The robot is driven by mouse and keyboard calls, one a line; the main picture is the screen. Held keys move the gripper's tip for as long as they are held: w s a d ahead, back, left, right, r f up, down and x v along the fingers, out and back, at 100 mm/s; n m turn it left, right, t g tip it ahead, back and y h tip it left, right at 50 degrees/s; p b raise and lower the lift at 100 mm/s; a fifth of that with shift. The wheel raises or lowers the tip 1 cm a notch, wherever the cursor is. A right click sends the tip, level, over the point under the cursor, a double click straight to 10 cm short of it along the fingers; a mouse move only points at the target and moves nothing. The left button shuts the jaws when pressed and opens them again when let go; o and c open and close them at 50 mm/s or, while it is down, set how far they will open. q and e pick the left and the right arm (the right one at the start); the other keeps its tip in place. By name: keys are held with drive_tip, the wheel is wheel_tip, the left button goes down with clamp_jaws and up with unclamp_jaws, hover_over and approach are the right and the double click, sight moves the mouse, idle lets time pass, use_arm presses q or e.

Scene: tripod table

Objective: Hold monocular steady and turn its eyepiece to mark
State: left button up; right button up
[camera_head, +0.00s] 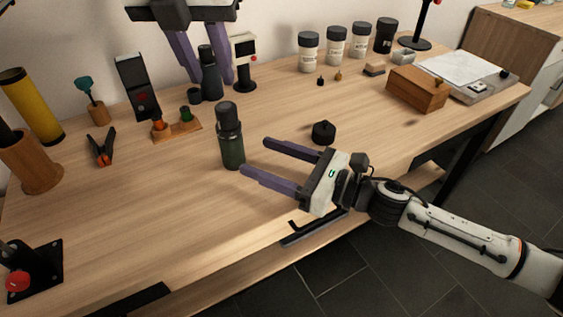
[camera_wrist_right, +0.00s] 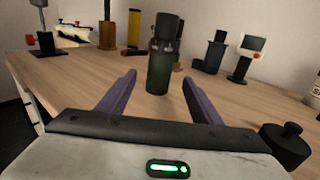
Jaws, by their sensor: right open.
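The monocular (camera_head: 231,138), a dark green tube with a black eyepiece on top, stands upright on the table. It also shows in the right wrist view (camera_wrist_right: 159,70), between and beyond my right fingers. My right gripper (camera_head: 254,156) is open and empty to its right, with its fingers pointing towards it and apart from it. My left gripper (camera_head: 210,84) hangs at the top of the head view, fingers spread and pointing down. A dark cylinder shows between them, but nothing is visibly gripped. I cannot make out a mark on the eyepiece.
A black knobbed disc (camera_head: 323,132) sits beside my right gripper. A wooden stand with small coloured parts (camera_head: 176,126) and a clamp (camera_head: 102,148) lie to the left. Jars (camera_head: 309,52) and a wooden box (camera_head: 417,90) stand at the back right.

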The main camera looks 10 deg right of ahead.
sight(242, 150)
drive_tip(key=x, duration=0.8)
drive_tip(key=shift+w+a, duration=0.1)
drive_tip(key=shift+a, duration=0.15)
